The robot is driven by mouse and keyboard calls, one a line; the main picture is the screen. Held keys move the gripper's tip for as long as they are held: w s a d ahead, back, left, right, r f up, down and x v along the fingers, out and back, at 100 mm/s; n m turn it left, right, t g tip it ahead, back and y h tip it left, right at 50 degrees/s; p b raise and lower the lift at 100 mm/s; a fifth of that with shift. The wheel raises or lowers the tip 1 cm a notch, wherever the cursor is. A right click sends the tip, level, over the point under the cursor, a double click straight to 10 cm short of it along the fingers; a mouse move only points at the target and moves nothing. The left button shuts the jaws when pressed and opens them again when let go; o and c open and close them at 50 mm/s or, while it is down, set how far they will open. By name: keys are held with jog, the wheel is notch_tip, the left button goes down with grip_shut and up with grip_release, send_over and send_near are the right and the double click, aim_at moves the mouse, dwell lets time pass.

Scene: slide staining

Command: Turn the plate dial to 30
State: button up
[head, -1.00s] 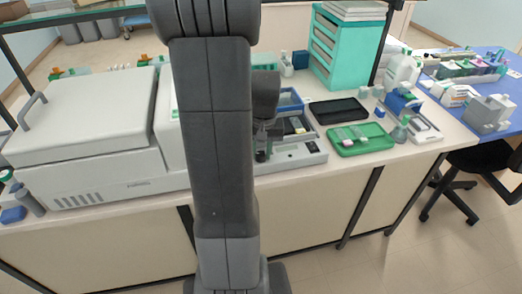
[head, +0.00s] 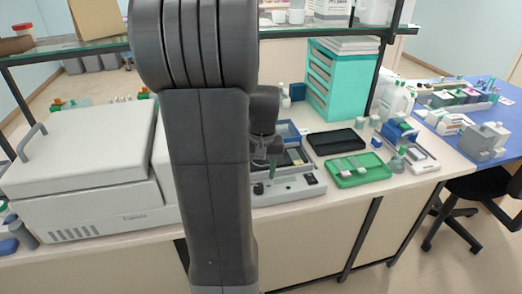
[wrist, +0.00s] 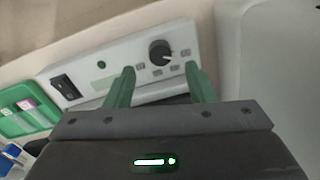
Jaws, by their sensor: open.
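The plate dial (wrist: 160,52) is a round black knob with a pale pointer mark on the light grey front panel (wrist: 129,69) of the plate unit. Small printed labels surround it, too small to read. My gripper (wrist: 160,68) is open, its two green fingers spread left and right of the knob in the wrist view, with nothing between them. I cannot tell how far the fingertips are from the panel. In the head view, my gripper (head: 273,162) hangs over the front of the plate unit (head: 290,188), and the dial (head: 259,188) shows just below it.
A black rocker switch (wrist: 65,88) and a green round spot (wrist: 101,65) are on the same panel. A green tray (head: 358,170) with slides and a black tray (head: 337,142) lie right of the unit. A large white machine (head: 85,165) stands left.

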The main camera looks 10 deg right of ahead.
aim_at(261, 185)
notch_tip(261, 185, up, 9)
jog(key=shift+d, duration=0.2)
dwell(0.3)
jog(key=f, duration=1.3)
jog(key=shift+a+f, duration=0.3)
jog(key=shift+f, duration=0.1)
jog(key=shift+r, duration=0.1)
